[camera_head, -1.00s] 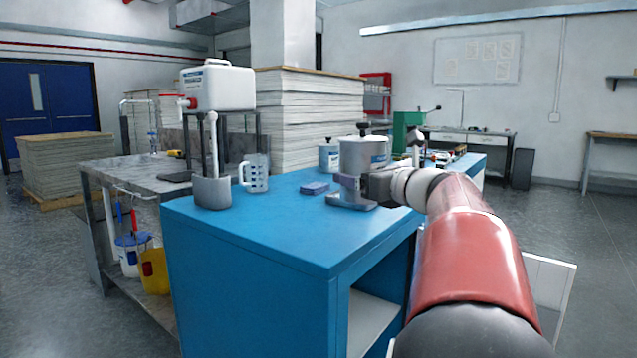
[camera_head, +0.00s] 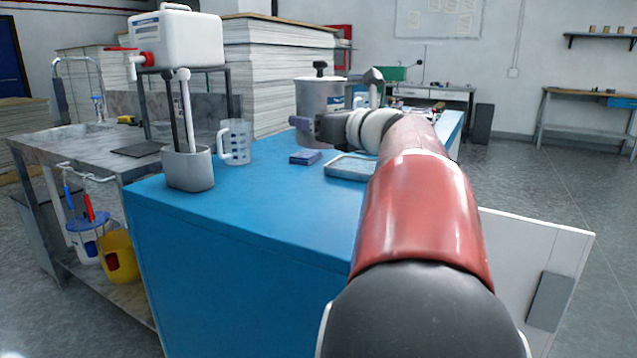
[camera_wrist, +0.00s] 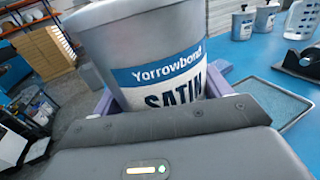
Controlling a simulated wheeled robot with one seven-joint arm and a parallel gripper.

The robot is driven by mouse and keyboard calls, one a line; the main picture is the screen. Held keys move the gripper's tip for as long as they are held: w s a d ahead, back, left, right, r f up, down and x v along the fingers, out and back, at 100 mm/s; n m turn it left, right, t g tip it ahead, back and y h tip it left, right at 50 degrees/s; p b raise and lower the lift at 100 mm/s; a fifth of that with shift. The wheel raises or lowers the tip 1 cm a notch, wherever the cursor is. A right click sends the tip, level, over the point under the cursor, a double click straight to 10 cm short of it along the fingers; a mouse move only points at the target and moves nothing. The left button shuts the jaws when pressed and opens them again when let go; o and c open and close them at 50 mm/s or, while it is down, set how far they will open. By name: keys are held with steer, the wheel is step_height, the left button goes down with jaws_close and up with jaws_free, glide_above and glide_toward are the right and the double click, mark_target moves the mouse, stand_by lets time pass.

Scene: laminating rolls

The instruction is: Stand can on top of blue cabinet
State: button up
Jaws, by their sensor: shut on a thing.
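A grey can (camera_head: 318,95) with a black-knobbed lid is in my gripper (camera_head: 303,123). In the wrist view the can (camera_wrist: 150,45) fills the upper middle, with a blue and white label reading "Yorrowbond SATIN". The purple fingers are shut on its two sides, and it looks slightly tilted there. The blue cabinet (camera_head: 235,215) is in front of me; its top also shows in the wrist view (camera_wrist: 262,60). In the head view the can appears over the far part of the top. Whether its base touches the top I cannot tell.
The near left top is clear. A white open door panel (camera_head: 530,270) is at right.

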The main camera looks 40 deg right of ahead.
step_height(320, 180, down, 13)
steer(key=shift+r+b, duration=0.15)
steer(key=shift+b, duration=0.95)
steer(key=shift+f, duration=0.2)
steer(key=o, duration=2)
steer(key=shift+r, duration=0.15)
steer(key=s, duration=1.2)
steer(key=shift+b, duration=0.3)
